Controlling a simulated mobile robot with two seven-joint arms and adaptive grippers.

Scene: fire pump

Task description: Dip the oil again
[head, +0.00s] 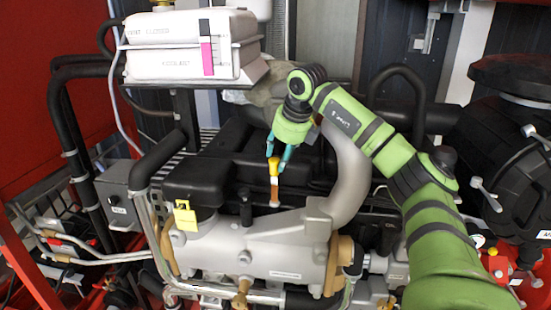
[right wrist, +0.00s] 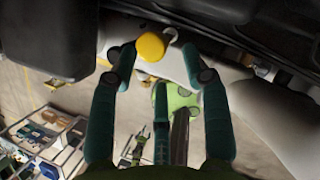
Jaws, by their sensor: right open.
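The yellow dipstick handle (head: 274,164) stands upright on top of a pale, narrow tube (head: 274,195) in the middle of the engine. My right gripper (head: 277,156) comes down from above, with its teal fingertips around or right beside the handle. In the right wrist view the round yellow handle end (right wrist: 151,46) shows between the spread fingertips (right wrist: 158,52), nearer the left finger. The fingers are open; whether one touches the handle I cannot tell. The stick itself is hidden. My left gripper is in no view.
A grey curved pipe (head: 349,170) rises just right of the handle. A black engine cover (head: 235,175) lies behind and left. A yellow tag (head: 185,216) hangs at the left. A white tank (head: 190,45) stands at the upper left. Free room is above the handle.

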